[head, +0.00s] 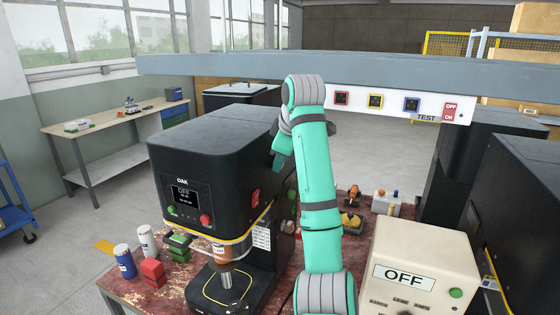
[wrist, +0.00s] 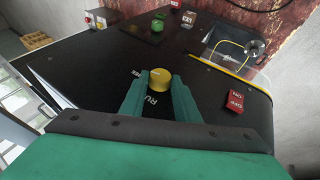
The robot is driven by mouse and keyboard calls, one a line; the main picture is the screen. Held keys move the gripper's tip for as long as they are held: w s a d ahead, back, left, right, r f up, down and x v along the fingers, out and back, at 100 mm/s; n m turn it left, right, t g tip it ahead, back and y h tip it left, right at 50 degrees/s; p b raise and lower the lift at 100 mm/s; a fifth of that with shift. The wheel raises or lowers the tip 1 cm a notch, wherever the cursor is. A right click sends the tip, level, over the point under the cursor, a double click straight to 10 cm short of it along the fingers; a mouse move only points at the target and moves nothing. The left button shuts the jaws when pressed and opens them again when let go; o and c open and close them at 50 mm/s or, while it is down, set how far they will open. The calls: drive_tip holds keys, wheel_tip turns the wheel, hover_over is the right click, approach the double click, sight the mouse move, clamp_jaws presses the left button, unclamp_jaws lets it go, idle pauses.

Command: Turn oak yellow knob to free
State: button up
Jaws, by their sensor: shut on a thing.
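The oak machine (head: 205,145) is a black housing with an "OAK" label and a display reading "OFF". The yellow knob (wrist: 159,76) sits on a black panel in the wrist view. My gripper (wrist: 160,88) is shut on it, one green finger on each side. White lettering starting "RU" shows on the panel between the fingers; another small label by the knob is too small to read. The knob's pointer direction is not clear. In the head view my green arm reaches to the oak machine's right side, and the knob and fingertips are hidden.
A red off/on switch (wrist: 235,101) lies right of my fingers. A green knob (wrist: 158,26) is beyond them. A beige "OFF" box (head: 420,265) stands right of my arm. A grey beam (head: 220,64) crosses behind the arm. Cans and blocks stand at the table's left.

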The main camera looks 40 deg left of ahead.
drive_tip(key=shift+w+g+h, duration=0.25)
drive_tip(key=shift+g+h, duration=0.05)
drive_tip(key=shift+g, duration=0.7)
drive_tip(key=shift+a+m, duration=0.1)
drive_tip(key=shift+m, duration=0.2)
drive_tip(key=o, duration=1.1)
drive_tip(key=shift+c, duration=0.2)
drive_tip(key=shift+r, duration=0.1)
drive_tip(key=v, duration=1)
drive_tip(key=shift+r, duration=0.4)
drive_tip(key=shift+w, duration=0.2)
